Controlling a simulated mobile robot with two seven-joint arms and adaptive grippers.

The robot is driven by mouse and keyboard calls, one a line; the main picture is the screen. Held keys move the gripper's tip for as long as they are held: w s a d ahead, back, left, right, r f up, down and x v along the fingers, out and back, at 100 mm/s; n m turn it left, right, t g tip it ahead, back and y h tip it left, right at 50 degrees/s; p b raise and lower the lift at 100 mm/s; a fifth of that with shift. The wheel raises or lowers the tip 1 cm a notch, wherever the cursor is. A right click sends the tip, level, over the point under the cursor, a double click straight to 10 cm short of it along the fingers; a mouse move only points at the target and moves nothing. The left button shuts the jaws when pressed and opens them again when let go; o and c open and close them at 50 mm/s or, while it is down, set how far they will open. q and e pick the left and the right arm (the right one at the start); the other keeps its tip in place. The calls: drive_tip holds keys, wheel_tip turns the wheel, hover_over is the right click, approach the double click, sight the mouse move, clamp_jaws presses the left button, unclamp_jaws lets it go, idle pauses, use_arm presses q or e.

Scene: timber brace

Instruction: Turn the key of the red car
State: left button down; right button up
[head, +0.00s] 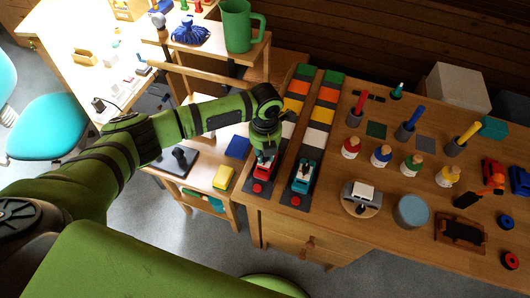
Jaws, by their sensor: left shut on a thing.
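The red car (258,174) sits at the near end of the left one of two dark lanes at the table's left edge. My left gripper (265,150) points down over its far part and hides it there. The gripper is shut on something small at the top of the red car. This looks like its key, but the fingers cover it and I cannot see how far it is turned. My right gripper is not in view.
A teal car (304,176) stands close by in the lane to the right. Colored blocks line both lanes behind. Bottles, cylinders and a round grey-blue tin (411,212) stand further right. A yellow block (223,177) lies on the lower surface at left.

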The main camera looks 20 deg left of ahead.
use_arm(q)
drive_tip(key=shift+s+d, duration=0.1)
idle(0.4)
drive_tip(key=c, duration=1.1)
unclamp_jaws()
drive_tip(key=shift+r, duration=0.55)
wheel_tip(320, 180, up, 11)
drive_tip(key=shift+f, duration=0.1)
drive_tip(key=shift+d, duration=0.1)
